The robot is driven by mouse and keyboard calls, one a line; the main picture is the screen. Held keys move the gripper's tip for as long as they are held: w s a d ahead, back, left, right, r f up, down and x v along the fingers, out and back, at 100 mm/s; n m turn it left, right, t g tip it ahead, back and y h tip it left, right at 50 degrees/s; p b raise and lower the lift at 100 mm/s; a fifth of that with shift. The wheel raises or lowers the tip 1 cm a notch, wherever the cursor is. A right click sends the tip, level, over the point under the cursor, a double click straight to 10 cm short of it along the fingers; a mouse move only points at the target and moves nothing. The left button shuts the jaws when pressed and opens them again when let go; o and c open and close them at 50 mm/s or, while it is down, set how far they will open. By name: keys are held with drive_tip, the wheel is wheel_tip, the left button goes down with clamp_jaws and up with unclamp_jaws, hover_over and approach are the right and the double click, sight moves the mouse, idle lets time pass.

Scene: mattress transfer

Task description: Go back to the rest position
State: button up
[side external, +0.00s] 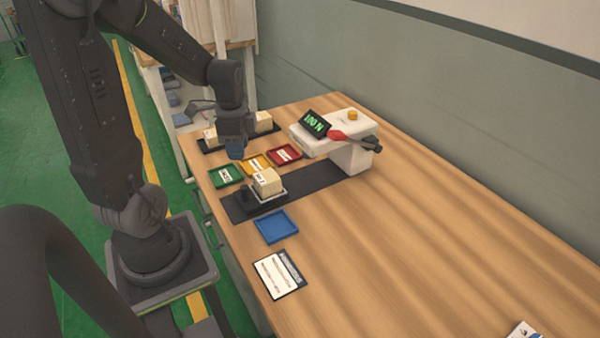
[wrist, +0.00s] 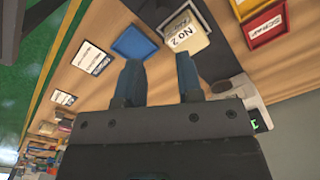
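My gripper (side external: 236,152) hangs above the left part of the wooden table, pointing down, apart from everything below it. In the wrist view my gripper (wrist: 158,62) has its two blue fingers spread, with nothing between them. A cream mattress block (side external: 267,182) with a label sits on the small plate of the press tester (side external: 350,135). The wrist view shows this block (wrist: 190,38) with "NO 2" on its label. The tester's display (side external: 315,123) reads 100 N.
Green (side external: 225,175), yellow (side external: 256,162) and red (side external: 284,154) trays lie behind the block, a blue tray (side external: 276,227) in front. Further pale blocks (side external: 263,120) stand on a dark rack at the back. A labelled sheet (side external: 280,274) lies nearer. The table's right side is mostly clear.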

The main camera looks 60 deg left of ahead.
drive_tip(key=s+d+r+n+t, duration=0.1)
drive_tip(key=d+r+n+t, duration=0.1)
drive_tip(key=d+r, duration=0.4)
drive_tip(key=s+d+r+n+t, duration=0.2)
drive_tip(key=d+r, duration=0.4)
drive_tip(key=d, duration=0.7)
drive_tip(key=n+t, duration=0.1)
drive_tip(key=n, duration=0.1)
drive_tip(key=shift+s+d+r+n, duration=0.15)
drive_tip(key=shift+s+r+n, duration=0.1)
drive_tip(key=shift+r+n, duration=0.1)
